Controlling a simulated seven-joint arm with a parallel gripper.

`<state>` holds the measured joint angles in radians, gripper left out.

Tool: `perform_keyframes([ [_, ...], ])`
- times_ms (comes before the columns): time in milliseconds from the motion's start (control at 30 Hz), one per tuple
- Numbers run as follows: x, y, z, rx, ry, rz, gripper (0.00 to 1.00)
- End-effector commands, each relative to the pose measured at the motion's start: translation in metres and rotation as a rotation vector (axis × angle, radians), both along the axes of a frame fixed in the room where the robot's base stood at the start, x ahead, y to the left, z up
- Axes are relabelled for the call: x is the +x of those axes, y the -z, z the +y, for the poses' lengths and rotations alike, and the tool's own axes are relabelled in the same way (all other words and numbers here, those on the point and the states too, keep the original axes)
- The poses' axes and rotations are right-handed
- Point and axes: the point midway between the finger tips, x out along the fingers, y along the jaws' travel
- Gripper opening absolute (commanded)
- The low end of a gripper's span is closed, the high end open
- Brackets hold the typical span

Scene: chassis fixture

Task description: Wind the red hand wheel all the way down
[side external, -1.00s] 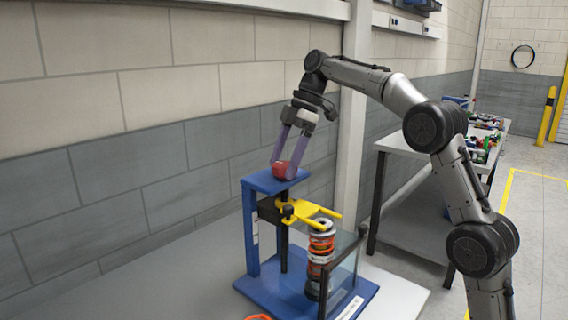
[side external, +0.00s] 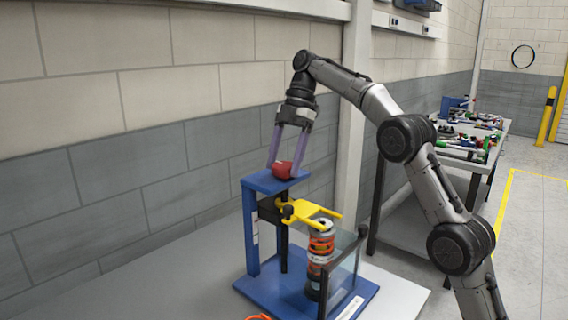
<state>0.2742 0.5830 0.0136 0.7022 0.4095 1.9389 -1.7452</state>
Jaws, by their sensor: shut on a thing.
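The red hand wheel (side external: 283,170) sits on top of the blue frame (side external: 251,225). My gripper (side external: 286,166) comes down from above with its two purple fingers on either side of the wheel, shut on it. Below the frame's top, a yellow fork (side external: 308,211) on a black carriage (side external: 268,210) sticks out to the right. Its prongs are near the top of an upright stack with an orange-red coil spring (side external: 320,244). Whether the fork touches the stack I cannot tell.
A clear guard panel (side external: 343,270) with a dark post stands beside the spring. An orange ring (side external: 258,317) lies at the front edge of the picture. The grey table (side external: 150,285) is clear on the left. A cluttered bench (side external: 470,150) stands behind at right.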

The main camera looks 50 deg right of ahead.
Motion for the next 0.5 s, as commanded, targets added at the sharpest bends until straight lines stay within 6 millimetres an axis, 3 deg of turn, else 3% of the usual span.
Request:
perform_keyframes([
  [33, 0.0000, 0.0001, -0.0001, 0.000, 0.001, 0.000, 0.29],
  [133, 0.0000, 0.0002, -0.0001, 0.000, 0.001, 0.000, 0.12],
  [167, 0.0000, 0.0001, -0.0001, 0.000, 0.001, 0.000, 0.10],
  [500, -0.0015, -0.0002, 0.0000, 0.000, 0.238, 0.002, 0.10],
])
